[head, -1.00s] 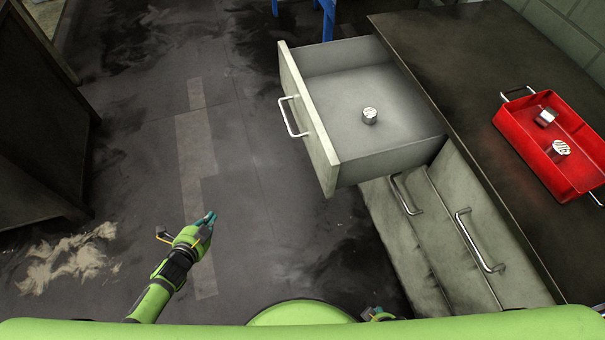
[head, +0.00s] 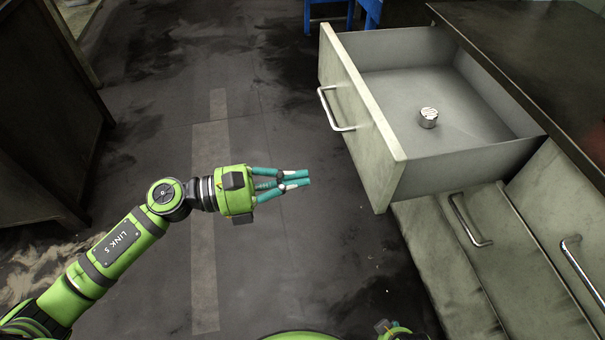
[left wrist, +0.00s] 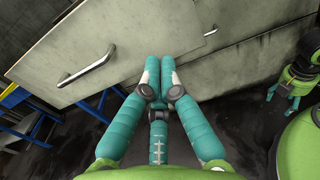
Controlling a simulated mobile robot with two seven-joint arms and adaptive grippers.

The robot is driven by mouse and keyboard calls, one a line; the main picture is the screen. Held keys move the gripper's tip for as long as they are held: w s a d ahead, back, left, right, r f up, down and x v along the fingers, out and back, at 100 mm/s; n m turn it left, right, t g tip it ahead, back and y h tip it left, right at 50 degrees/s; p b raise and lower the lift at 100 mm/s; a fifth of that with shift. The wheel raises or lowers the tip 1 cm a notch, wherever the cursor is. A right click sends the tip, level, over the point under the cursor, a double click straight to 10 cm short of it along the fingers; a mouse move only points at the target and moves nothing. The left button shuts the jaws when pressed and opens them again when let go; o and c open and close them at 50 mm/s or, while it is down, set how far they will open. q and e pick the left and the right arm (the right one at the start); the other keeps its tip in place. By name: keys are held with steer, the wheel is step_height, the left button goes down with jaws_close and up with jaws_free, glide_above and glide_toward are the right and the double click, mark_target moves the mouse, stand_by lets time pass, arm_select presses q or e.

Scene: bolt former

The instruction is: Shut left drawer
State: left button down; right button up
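The left drawer (head: 352,112) stands pulled far out of the cabinet, its pale front and metal handle (head: 335,112) facing left. A small metal cylinder (head: 428,118) stands inside it. My left gripper (head: 306,181) is in front of the drawer front, apart from it and near its closer end, fingers together and empty. In the left wrist view the fingertips (left wrist: 161,62) point toward pale fronts, and the handle (left wrist: 88,68) is up and to the left. My right gripper (head: 383,327) shows only partly at the bottom edge; its finger state is unclear.
Other drawer fronts with handles (head: 468,218) are below and nearer on the cabinet. The dark worktop (head: 540,60) is above. Blue legs (head: 372,12) stand behind the open drawer. The floor (head: 270,100) left of the drawer is clear. A dark cabinet (head: 40,120) stands at far left.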

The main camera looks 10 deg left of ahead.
mark_target(372, 166)
arm_select(q)
steer(key=p+x, duration=0.1)
steer(key=x, duration=1)
steer(key=shift+w+d+p, duration=0.1)
steer(key=shift+d+p, duration=0.15)
steer(key=shift+p, duration=0.15)
arm_select(e)
steer(key=shift+w+d+f+t, duration=0.1)
steer(key=shift+w+f+t, duration=0.05)
steer(key=shift+f, duration=0.35)
steer(key=shift+w+f+t, duration=0.1)
steer(key=shift+f+t, duration=0.05)
steer(key=shift+f, duration=0.3)
steer(key=shift+d, duration=0.1)
